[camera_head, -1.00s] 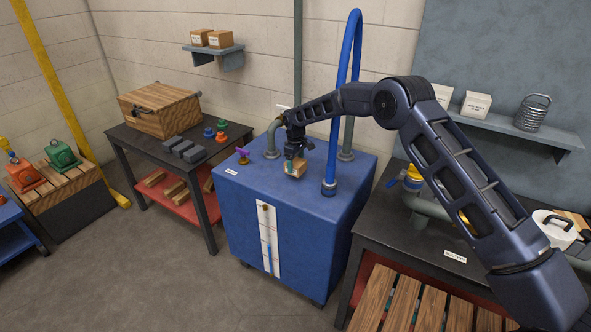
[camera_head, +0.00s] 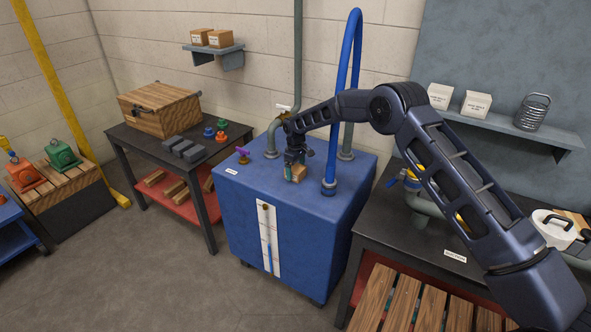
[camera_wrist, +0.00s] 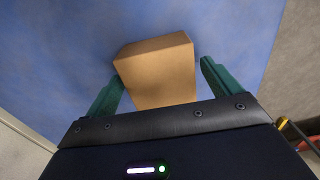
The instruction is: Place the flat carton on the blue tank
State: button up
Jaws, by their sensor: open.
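The flat carton (camera_head: 299,173) is a small brown box on top of the blue tank (camera_head: 262,196). In the wrist view the carton (camera_wrist: 158,70) sits between the two green fingers, with the tank's blue top (camera_wrist: 80,50) behind it. My gripper (camera_head: 294,170) is low over the tank top, pointing down, with its fingers around the carton. The fingers are open, with a clear gap on the right side of the carton; the left finger is close to it or touching. The carton's underside is hidden, and it appears to rest on the tank.
A blue hose (camera_head: 333,110) arches up from the tank just right of my gripper. A purple valve (camera_head: 242,155) and grey pipes (camera_head: 271,150) stand on the tank's left and back. Bare tank top lies in front of the carton.

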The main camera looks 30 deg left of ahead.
aim_at(296, 168)
notch_tip(296, 168, up, 12)
jog(key=shift+r, duration=0.15)
dwell(0.4)
